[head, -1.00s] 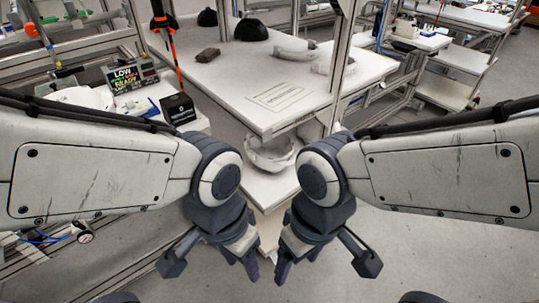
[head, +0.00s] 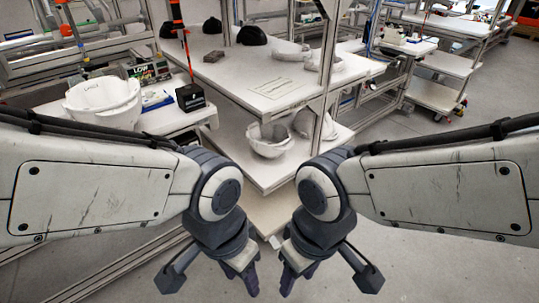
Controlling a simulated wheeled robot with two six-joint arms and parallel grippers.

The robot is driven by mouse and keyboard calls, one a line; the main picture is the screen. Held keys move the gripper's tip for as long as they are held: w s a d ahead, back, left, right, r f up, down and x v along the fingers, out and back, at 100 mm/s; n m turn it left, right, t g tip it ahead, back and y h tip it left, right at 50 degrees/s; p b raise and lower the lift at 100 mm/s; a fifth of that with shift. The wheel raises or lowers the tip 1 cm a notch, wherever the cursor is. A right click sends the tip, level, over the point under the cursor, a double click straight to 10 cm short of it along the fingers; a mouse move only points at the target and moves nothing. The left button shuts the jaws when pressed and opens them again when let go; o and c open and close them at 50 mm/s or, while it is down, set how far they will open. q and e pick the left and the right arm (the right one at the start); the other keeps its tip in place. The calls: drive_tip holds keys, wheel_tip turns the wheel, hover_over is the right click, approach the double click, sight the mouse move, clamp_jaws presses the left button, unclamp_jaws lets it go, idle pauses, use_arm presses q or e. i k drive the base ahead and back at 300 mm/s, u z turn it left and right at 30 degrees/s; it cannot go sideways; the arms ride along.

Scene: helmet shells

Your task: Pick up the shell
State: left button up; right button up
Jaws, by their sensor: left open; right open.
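A white helmet shell (head: 268,141) sits on the lower shelf of the workbench, open side up. A second white shell (head: 315,124) is beside it to the right, partly behind the bench post. Another white shell (head: 103,103) with a dark label stands on the left side table. My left gripper (head: 250,281) and my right gripper (head: 287,281) hang side by side in the lower middle. Both are empty and are nearer to me than the shells, touching none of them.
The workbench top (head: 235,72) carries white shell parts (head: 291,50) and black caps (head: 251,36) at the back. A black box (head: 190,97) stands on the left table's corner. Metal posts rise at the bench's right. Grey floor is free at the right.

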sight(271, 140)
drive_tip(key=u, duration=0.65)
drive_tip(key=i, duration=1.1)
drive_tip(key=z, duration=0.65)
drive_tip(key=i, duration=0.55)
drive_tip(key=z, duration=0.5)
